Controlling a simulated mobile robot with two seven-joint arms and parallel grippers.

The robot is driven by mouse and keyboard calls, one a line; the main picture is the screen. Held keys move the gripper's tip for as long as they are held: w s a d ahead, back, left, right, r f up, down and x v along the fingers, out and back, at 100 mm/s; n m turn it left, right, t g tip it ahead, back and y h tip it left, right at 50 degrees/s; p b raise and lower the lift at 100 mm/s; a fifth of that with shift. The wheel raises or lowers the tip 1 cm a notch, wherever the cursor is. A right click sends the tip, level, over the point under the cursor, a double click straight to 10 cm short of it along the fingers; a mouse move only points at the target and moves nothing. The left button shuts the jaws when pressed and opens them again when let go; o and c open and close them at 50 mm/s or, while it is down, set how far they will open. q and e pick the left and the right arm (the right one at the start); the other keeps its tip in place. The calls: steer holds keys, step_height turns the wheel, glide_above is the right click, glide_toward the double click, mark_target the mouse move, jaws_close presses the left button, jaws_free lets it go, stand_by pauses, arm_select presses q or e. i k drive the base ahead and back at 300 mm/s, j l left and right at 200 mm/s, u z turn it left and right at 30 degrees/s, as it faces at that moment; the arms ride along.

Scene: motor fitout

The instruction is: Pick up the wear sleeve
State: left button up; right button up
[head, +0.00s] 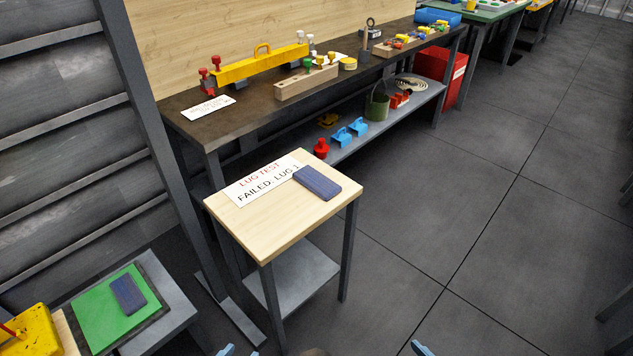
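I cannot tell for certain which thing is the wear sleeve. A dark blue rounded block (317,183) lies on the small wooden-topped table (272,230), overlapping the edge of a white sign (262,180) that reads "LUG TEST FAILED: LUG 1". A similar dark blue block (128,294) lies on a green mat (100,318) at the lower left. Only light blue tips of my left gripper (227,350) and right gripper (420,348) show at the bottom edge, apart from both blocks. Their opening is cut off.
A long dark bench (255,112) behind holds a yellow handled bar (262,65), a wooden block (306,83) and small parts. Its lower shelf holds blue clamps (342,136), a green bucket (377,107) and a red piece (321,148). A red bin (440,76) stands beyond. Floor at right is clear.

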mark_target(323, 187)
steer(key=i+l+u, duration=0.15)
steer(key=u, duration=0.3)
steer(key=i+l+u, duration=0.1)
steer(key=u, duration=0.4)
steer(key=i+l+u, duration=0.25)
steer(key=l, duration=0.25)
steer(key=l+u, duration=0.25)
steer(key=l, duration=0.8)
steer(key=i+l+u, duration=0.15)
steer(key=l, duration=0.4)
